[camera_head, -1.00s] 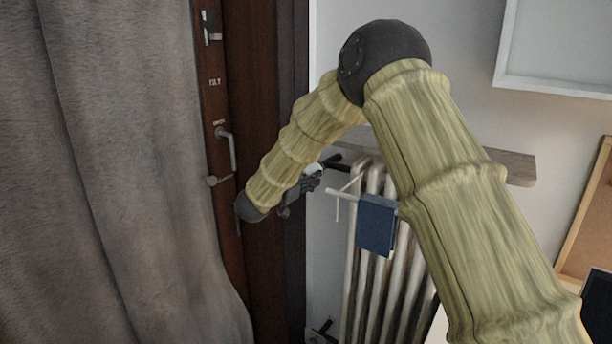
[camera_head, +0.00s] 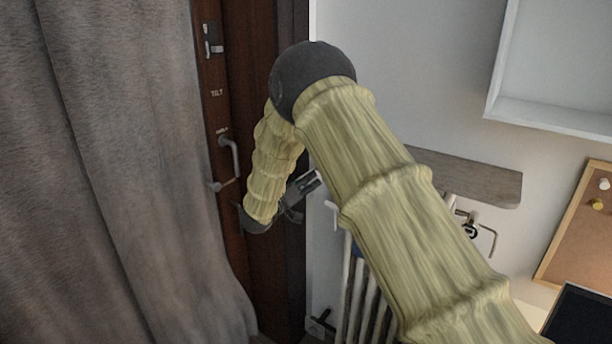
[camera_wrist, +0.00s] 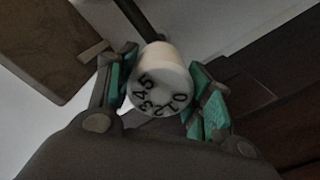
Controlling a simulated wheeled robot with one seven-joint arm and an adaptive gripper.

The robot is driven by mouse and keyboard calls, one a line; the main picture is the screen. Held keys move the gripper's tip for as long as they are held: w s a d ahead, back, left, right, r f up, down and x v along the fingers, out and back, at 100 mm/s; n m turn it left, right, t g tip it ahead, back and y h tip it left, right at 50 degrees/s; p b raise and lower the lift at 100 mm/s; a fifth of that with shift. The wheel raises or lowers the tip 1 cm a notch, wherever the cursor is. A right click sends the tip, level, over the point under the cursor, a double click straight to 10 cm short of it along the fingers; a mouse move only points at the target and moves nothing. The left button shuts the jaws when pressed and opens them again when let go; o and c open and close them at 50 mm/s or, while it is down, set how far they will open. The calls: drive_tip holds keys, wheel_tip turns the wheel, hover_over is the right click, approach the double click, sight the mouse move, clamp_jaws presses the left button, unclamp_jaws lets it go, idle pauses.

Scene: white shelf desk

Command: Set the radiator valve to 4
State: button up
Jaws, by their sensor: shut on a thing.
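The radiator valve (camera_wrist: 160,80) is a white round knob with black numbers 0 to 5 on its face. In the wrist view it sits between the teal finger pads of my gripper (camera_wrist: 164,72), which is shut on it. The 5 and 4 are on the left of the face, the 1 and 0 on the right. I cannot tell which number is at the setting mark. In the head view my gripper (camera_head: 308,187) is beside the door frame; the knob cannot be made out there. The radiator (camera_head: 362,300) is largely hidden behind my arm.
A wooden shelf (camera_head: 470,176) is above the radiator. The dark brown door (camera_head: 226,110) with handles and a grey curtain (camera_head: 110,180) are on the left. A white wall shelf (camera_head: 560,60), a cork board (camera_head: 585,235) and a dark screen (camera_head: 580,320) are on the right.

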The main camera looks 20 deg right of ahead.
drive_tip(key=n+p, duration=0.2)
drive_tip(key=n, duration=0.1)
drive_tip(key=shift+r+n+p, duration=0.15)
drive_tip(key=shift+n+p, duration=0.2)
drive_tip(key=shift+n, duration=0.05)
drive_tip(key=n+p, duration=0.2)
drive_tip(key=n, duration=0.2)
drive_tip(key=shift+f, duration=0.2)
drive_tip(key=shift+n, duration=0.3)
drive_tip(key=o, duration=1)
drive_tip(key=v, duration=1.2)
drive_tip(key=shift+r+p, duration=0.1)
drive_tip(key=shift+p, duration=0.25)
